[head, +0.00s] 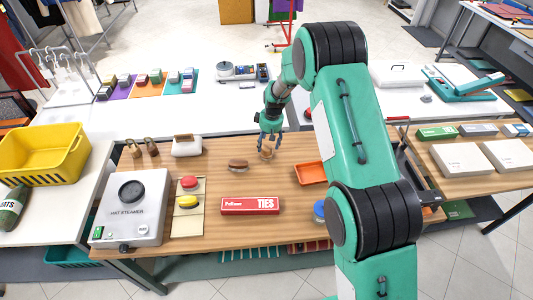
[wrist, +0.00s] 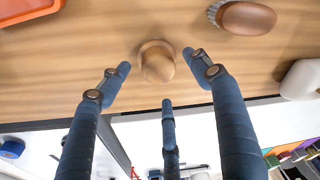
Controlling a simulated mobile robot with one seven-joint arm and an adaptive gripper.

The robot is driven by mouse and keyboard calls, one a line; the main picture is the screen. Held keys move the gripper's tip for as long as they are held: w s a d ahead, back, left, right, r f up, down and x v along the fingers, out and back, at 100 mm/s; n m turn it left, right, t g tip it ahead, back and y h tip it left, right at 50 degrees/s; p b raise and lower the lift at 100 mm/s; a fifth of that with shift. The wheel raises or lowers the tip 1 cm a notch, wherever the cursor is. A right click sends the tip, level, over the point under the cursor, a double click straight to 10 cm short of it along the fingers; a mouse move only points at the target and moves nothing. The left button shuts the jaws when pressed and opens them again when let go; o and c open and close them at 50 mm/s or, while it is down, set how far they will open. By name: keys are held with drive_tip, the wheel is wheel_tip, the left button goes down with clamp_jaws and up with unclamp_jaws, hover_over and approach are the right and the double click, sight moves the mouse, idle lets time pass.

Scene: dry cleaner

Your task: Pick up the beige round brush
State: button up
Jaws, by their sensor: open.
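The beige round brush (wrist: 157,62) stands on the wooden counter with its rounded knob facing my wrist camera. In the head view the brush (head: 266,153) is small and partly covered by my fingers. My gripper (wrist: 159,78) has three blue fingers, spread open and empty, with their tips around the brush in the picture. In the head view my gripper (head: 268,144) points down over the brush. I cannot tell whether any finger touches it.
A brown oval brush (head: 238,165) lies just left of the beige one. An orange tray (head: 310,173) is to the right, and a red ties box (head: 250,206) is nearer. A white rounded item (head: 187,147) sits farther left. Bare wood surrounds the brush.

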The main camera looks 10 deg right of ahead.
sight(267, 147)
drive_tip(key=shift+w+a+f, duration=0.1)
drive_tip(key=shift+w+f, duration=0.05)
drive_tip(key=shift+f, duration=0.9)
drive_tip(key=shift+w+a+f, duration=0.1)
drive_tip(key=shift+w+f, duration=0.05)
drive_tip(key=shift+f, duration=0.9)
drive_tip(key=c, duration=1.3)
